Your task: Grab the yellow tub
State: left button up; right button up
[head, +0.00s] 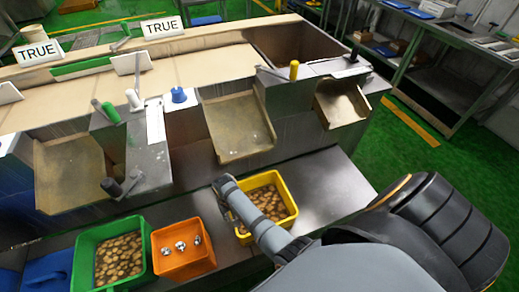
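The yellow tub (289,192) stands on the grey metal bench in the lower middle and holds several brown, potato-like pieces. My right arm comes in from the lower right and crosses in front of the tub, hiding part of its left side and front. The end of this arm, with the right gripper (226,190), is at the tub's left rim. The fingers are not clear, so I cannot tell whether they touch the rim or are open or shut. My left gripper is not in view.
An orange tub (184,267) with several shiny pieces stands left of the yellow tub. A green tub (82,264) with brown pieces is farther left. Metal chutes (238,126) overhang the bench behind. The bench right of the yellow tub (325,187) is clear.

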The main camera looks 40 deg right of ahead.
notch_tip(320, 180, down, 3)
jog(key=shift+w, duration=0.1)
grip_shut()
dwell(0.4)
jog(key=shift+r, duration=0.15)
